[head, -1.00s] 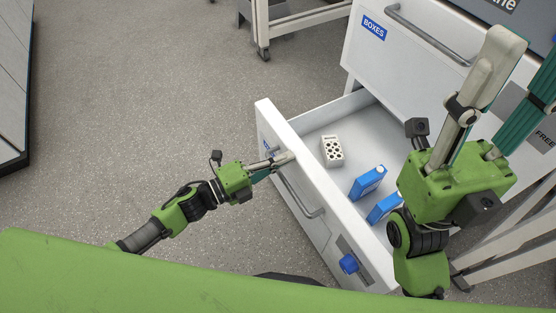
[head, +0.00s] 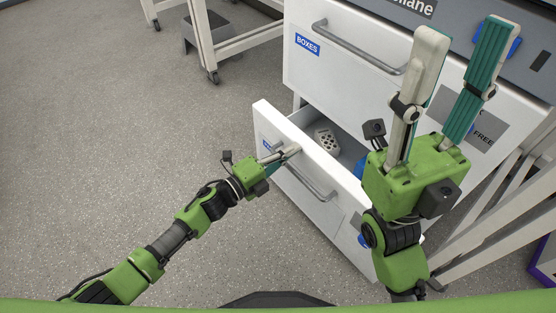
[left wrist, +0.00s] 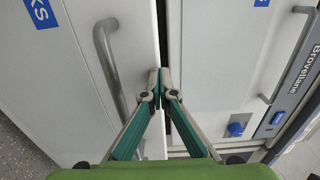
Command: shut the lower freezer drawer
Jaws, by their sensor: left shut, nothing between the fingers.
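The lower freezer drawer (head: 335,205) is partly open, with its white front standing out from the cabinet. Its grey handle (head: 312,184) shows in the head view, and also on the left in the left wrist view (left wrist: 108,65). My left gripper (head: 292,151) is shut and empty, its fingertips at the drawer front near the top edge, above the handle. In the left wrist view the closed fingertips (left wrist: 160,76) are at the front's edge, by the dark gap; exact contact is unclear. My right gripper (head: 459,38) is open and raised before the freezer, hiding the drawer's right part.
Inside the drawer are a pale rack with holes (head: 327,141) and a mostly hidden blue box (head: 360,170). The upper drawer (head: 345,65), labelled BOXES, is closed above. A wheeled white frame (head: 215,45) stands behind left. The floor at left is clear.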

